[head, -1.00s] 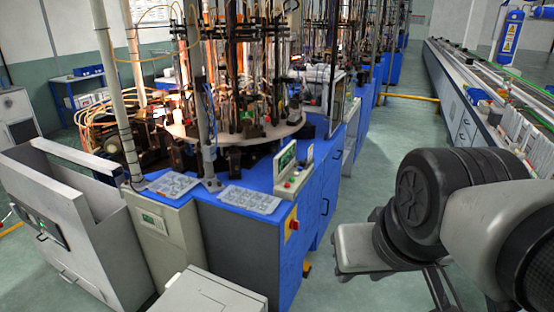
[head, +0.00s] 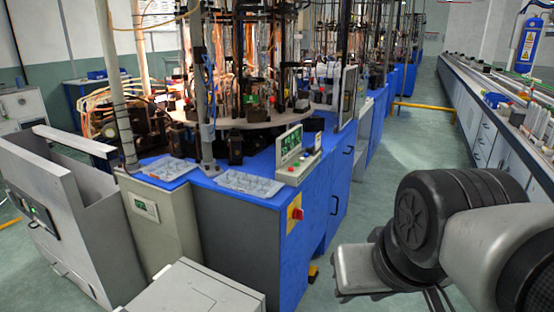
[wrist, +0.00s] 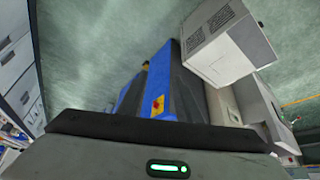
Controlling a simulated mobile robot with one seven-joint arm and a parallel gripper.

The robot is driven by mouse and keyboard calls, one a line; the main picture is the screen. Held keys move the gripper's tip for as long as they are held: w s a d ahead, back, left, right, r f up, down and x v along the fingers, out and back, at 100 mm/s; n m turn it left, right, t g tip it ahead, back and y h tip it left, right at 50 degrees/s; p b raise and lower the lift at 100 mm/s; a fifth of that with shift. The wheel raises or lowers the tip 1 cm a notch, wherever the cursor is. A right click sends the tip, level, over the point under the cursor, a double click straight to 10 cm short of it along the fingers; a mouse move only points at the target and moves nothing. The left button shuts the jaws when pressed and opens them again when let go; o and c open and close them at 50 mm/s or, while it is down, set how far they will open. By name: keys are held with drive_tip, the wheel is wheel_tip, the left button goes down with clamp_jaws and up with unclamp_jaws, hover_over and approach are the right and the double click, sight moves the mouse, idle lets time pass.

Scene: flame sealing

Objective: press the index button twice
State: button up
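A small grey control panel (head: 296,158) with a green display stands on the front right corner of the blue machine (head: 240,225). Small coloured buttons (head: 300,168) sit on its sloped face; their labels are too small to read, so I cannot tell which is the index button. A red button on a yellow plate (head: 296,212) is on the machine's side below; it also shows in the wrist view (wrist: 157,105). My arm is folded at the lower right of the head view, well apart from the panel. My gripper's fingertips cannot be made out in either view.
Two clear trays, one left (head: 168,168) and one right (head: 248,184), lie on the machine top near the panel. A pale box (head: 195,290) stands in front. A long bench (head: 490,125) runs along the right. The green floor (head: 410,150) between is open.

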clamp_jaws()
idle(1.7)
